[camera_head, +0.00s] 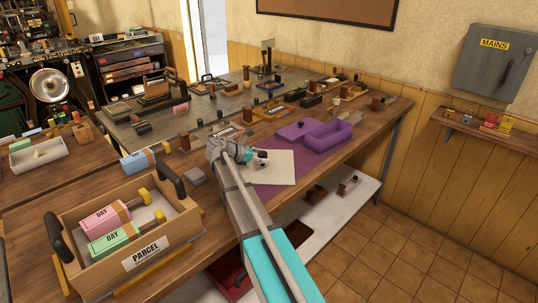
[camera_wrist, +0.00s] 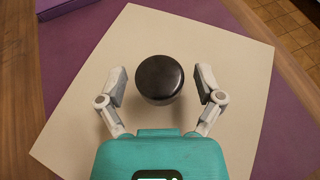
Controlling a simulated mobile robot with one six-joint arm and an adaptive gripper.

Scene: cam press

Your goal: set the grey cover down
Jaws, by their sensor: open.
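A pale grey-beige square panel (camera_wrist: 210,40), which looks like the grey cover, lies flat on a purple mat (camera_wrist: 65,65). It shows in the head view (camera_head: 282,172) too, near the table's front edge. A round black knob (camera_wrist: 160,78) stands near its middle; whether it is fixed to the panel I cannot tell. My gripper (camera_wrist: 160,88) is open, with one finger on each side of the knob and a visible gap at both sides. In the head view my gripper (camera_head: 257,158) is low over the panel and partly hides it.
A purple open tray (camera_head: 330,135) stands behind the panel. A wooden PARCEL box (camera_head: 165,262) with pink and green DAY blocks is at front left. Several fixtures crowd the table behind.

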